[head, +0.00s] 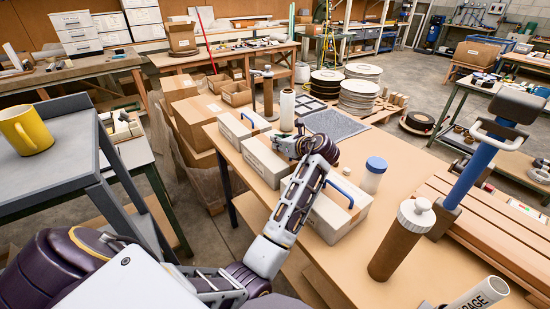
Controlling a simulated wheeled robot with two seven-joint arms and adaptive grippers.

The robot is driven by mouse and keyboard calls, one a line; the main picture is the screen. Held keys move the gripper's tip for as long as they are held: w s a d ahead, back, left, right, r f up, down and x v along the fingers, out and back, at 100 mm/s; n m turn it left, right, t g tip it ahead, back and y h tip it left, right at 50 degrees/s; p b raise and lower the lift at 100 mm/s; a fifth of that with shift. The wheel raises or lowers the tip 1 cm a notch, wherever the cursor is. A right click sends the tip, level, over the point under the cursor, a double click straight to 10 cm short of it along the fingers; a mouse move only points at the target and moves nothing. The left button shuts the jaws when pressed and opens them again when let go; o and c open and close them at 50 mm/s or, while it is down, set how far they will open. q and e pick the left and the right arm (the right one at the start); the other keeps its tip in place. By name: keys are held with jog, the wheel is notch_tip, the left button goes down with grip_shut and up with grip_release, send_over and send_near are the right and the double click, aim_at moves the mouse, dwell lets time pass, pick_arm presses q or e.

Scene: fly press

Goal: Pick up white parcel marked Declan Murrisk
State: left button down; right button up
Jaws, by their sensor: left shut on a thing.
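Three whitish parcels stand in a row on the wooden table, running from back left to front right. The far one (234,130) and the near one (331,215) each show a blue handle on top. My left gripper (284,146) is over the right side of the middle parcel (262,163) and hides its handle area. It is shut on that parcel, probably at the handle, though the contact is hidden. The middle parcel appears to rest on the table. Names on the parcels are too small to read. My right gripper is not in view.
A blue-lidded jar (372,176) and a brown bottle (398,245) stand to the right. Cardboard boxes (196,120) crowd the table's left side. A yellow mug (25,131) sits on a grey shelf.

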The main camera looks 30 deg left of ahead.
pick_arm(q)
jog(key=shift+r, duration=0.1)
dwell(0.3)
jog(key=shift+r, duration=0.75)
notch_tip(320, 180, up, 7)
jog(key=shift+r+p, duration=0.1)
jog(key=shift+p, duration=0.5)
jog(key=shift+r, duration=0.65)
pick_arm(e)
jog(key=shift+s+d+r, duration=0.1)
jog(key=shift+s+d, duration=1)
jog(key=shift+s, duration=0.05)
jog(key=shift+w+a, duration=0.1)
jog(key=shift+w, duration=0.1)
